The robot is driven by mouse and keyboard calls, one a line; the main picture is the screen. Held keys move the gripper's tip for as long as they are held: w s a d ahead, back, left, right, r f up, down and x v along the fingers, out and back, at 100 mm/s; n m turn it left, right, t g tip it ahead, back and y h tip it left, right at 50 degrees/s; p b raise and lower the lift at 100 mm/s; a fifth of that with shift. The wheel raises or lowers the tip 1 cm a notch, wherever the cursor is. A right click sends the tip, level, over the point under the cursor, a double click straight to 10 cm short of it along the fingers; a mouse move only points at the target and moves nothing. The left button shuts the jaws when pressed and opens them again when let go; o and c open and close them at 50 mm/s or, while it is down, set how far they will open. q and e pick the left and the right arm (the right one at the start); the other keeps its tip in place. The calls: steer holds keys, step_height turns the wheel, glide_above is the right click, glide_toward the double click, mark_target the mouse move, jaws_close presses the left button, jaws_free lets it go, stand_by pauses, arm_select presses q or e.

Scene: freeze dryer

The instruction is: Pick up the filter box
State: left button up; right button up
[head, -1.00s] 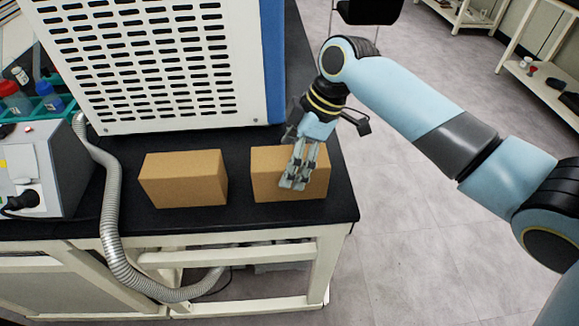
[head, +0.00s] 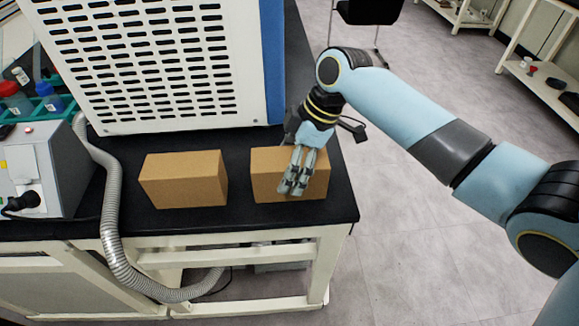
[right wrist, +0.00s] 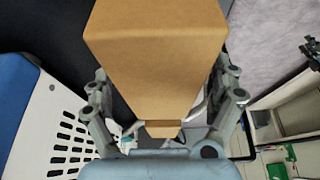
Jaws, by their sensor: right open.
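Two plain brown cardboard boxes stand on the black bench top; neither shows a readable label, so I cannot tell which one is named the filter box. The left box (head: 184,180) is untouched. The right box (head: 262,178) is near the bench's right corner. My right gripper (head: 292,187) is open at the right box, its fingers hiding part of the front. In the right wrist view the box (right wrist: 158,60) fills the middle, with a finger on each side. I cannot tell whether the fingers touch it. My left gripper is not in view.
A white machine with a slotted panel (head: 180,65) stands close behind the boxes. A grey ribbed hose (head: 110,205) and a grey device (head: 45,170) are at left. The bench top (head: 343,200) ends just right of the right box, with open floor beyond.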

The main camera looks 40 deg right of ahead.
steer(key=c, duration=1.6)
steer(key=shift+r, duration=0.1)
steer(key=shift+c, duration=0.2)
